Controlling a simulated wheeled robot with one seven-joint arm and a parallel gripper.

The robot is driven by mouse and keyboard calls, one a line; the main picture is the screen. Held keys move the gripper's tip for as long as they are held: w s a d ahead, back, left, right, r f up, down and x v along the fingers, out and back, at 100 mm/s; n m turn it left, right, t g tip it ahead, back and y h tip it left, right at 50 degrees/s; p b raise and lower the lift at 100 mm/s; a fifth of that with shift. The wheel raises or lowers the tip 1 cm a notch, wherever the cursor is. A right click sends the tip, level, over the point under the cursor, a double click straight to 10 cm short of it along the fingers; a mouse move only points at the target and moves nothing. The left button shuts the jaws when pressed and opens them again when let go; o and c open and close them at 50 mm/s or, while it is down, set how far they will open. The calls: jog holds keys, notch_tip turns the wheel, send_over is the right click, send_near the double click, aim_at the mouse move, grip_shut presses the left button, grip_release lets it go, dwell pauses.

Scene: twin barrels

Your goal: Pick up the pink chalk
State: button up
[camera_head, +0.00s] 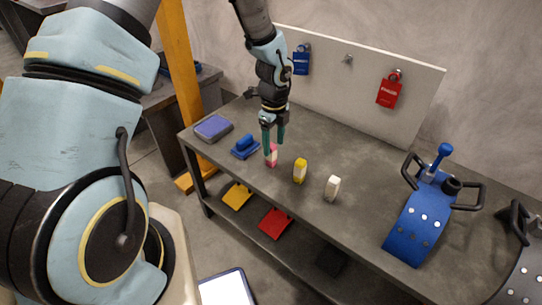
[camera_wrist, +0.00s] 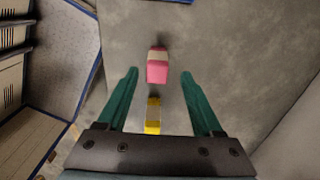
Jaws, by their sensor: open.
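The pink chalk (camera_head: 272,160), a small block with a pale band, stands on the grey workbench (camera_head: 350,160), its top partly hidden by my fingers in the head view. In the wrist view the pink chalk (camera_wrist: 157,72) lies between the tips of my two teal fingers, with gaps on both sides. My gripper (camera_head: 273,146) is open and empty, pointing down just over the chalk; its fingers also show in the wrist view (camera_wrist: 159,73). I cannot tell exactly how high the tips are.
A yellow chalk (camera_head: 300,170) and a white chalk (camera_head: 332,188) stand to the right. A blue eraser-like block (camera_head: 245,146) and a purple-topped box (camera_head: 213,128) lie to the left. A blue curved plate (camera_head: 420,225) with handles is at the right. A pale board (camera_head: 350,85) stands behind.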

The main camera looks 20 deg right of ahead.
jog(key=f, duration=0.5)
jog(key=shift+w+a, duration=0.15)
jog(key=shift+a, duration=0.2)
jog(key=shift+c, duration=0.3)
grip_shut()
